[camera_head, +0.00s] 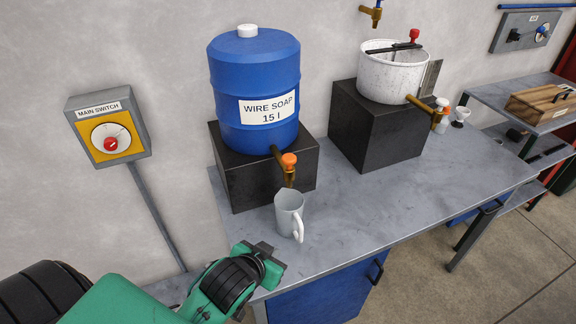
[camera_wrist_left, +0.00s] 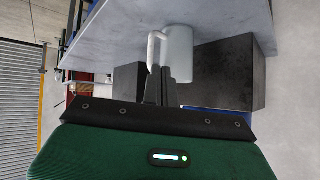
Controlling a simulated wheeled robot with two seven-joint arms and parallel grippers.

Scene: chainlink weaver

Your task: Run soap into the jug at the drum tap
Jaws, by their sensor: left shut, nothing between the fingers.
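The blue drum (camera_head: 252,85), labelled "WIRE SOAP 15 l", stands on a black block (camera_head: 245,180). Its brass tap (camera_head: 288,168) has an orange knob and points down at the front. The light grey jug (camera_head: 288,212) stands upright on the bench below the tap, its handle toward the front. I cannot tell what is inside it. My left gripper (camera_head: 268,254) is at the bench's near left edge, in front of the jug and apart from it in the head view. Its fingers (camera_wrist_left: 160,88) are shut and empty, and appear close to the jug (camera_wrist_left: 178,52) in the left wrist view. My right gripper is not in view.
A speckled white pot (camera_head: 392,75) with its own tap stands on a second black block (camera_head: 375,130) further right. A main switch box (camera_head: 108,128) with a red knob is on the wall at left. The grey bench (camera_head: 385,200) is clear to the jug's right.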

